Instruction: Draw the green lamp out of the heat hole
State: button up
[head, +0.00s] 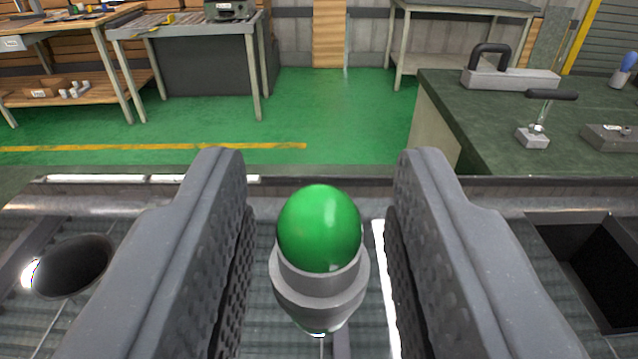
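The green lamp (320,228) is a glossy green dome in a grey collar that narrows downward. It stands in the middle of the head view, between the two fingers of my gripper (322,165). The fingers are open, one on each side, with a narrow gap between each ribbed pad and the collar. The lamp's lower end is mostly hidden below the collar, and I cannot tell whether it sits in a hole. A round dark hole (75,265) shows in the ridged metal surface to the left.
A rectangular dark opening (590,270) lies to the right in the ridged surface (130,235). A raised metal edge (320,185) runs across behind the lamp. A dark green bench (500,135) with handled tools stands at the right. Open green floor (320,110) lies beyond.

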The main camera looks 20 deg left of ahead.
grip_shut()
jog(key=shift+w, duration=0.1)
dwell(0.4)
